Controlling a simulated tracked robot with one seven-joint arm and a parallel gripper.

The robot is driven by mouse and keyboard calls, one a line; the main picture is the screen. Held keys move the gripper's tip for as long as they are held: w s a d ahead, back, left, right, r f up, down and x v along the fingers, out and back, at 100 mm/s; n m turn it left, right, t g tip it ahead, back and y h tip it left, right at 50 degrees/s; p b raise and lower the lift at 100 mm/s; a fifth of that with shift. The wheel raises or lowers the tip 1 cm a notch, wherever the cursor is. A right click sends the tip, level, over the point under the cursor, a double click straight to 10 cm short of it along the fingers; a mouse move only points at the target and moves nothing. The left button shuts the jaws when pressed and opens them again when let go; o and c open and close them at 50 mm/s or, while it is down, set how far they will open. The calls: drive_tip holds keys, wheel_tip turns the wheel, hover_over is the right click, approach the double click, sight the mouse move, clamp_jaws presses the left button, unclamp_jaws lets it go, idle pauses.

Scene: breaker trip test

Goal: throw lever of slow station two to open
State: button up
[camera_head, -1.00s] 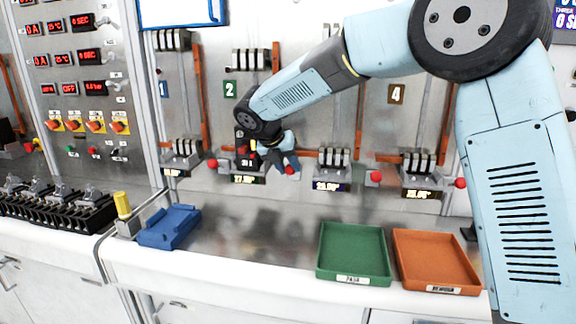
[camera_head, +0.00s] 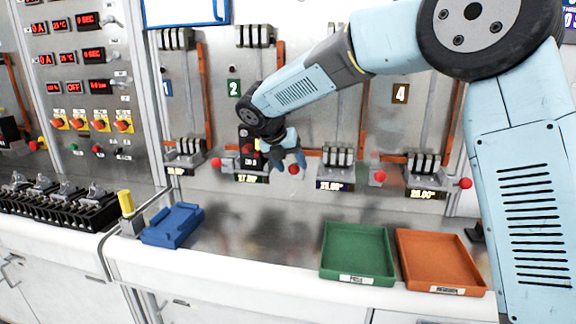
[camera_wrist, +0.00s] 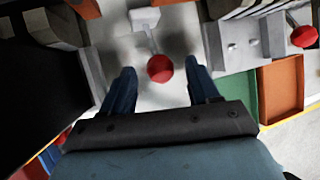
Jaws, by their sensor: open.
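The green number 2 plate (camera_head: 234,88) marks station two on the back panel. Its breaker unit (camera_head: 250,155) is partly hidden by my wrist. A lever with a red ball knob (camera_head: 294,169) sticks out at the right of this unit. My gripper (camera_head: 289,159) is at this knob, with its fingers pointing towards the panel. In the wrist view, the red knob (camera_wrist: 160,68) on its thin metal stem lies between my two open, dark blue fingers (camera_wrist: 159,80). Gaps show on both sides of the knob, so the fingers are not closed on it.
Other red lever knobs stand at the left (camera_head: 216,162) and right (camera_head: 380,176). A number 4 plate (camera_head: 400,93) is further right. A blue holder (camera_head: 172,224), green tray (camera_head: 357,279) and orange tray (camera_head: 438,288) rest on the bench; bare bench lies between.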

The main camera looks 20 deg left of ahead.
drive_tip(key=v, duration=1.3)
drive_tip(key=shift+f, duration=0.1)
drive_tip(key=s+d+r+m+g, duration=0.1)
drive_tip(key=s+d+m, duration=0.3)
drive_tip(key=d+m, duration=0.8)
drive_tip(key=s+d+r+m, duration=0.1)
drive_tip(key=s+d+m, duration=0.4)
drive_tip(key=d, duration=1.3)
drive_tip(key=s+d+f+m+y, duration=0.1)
drive_tip(key=s+d+f+m, duration=0.3)
drive_tip(key=s+d+m, duration=0.3)
drive_tip(key=s+d+f+m+y, duration=0.1)
drive_tip(key=s+d+f+m, duration=0.3)
drive_tip(key=s+d+m, duration=0.4)
drive_tip(key=m, duration=0.4)
drive_tip(key=shift+d+f+m+t+y, duration=0.2)
drive_tip(key=shift+d+m+t+y, duration=0.1)
drive_tip(key=shift+d+t+y, duration=0.1)
drive_tip(key=shift+w, duration=0.1)
drive_tip(key=shift+a, duration=0.15)
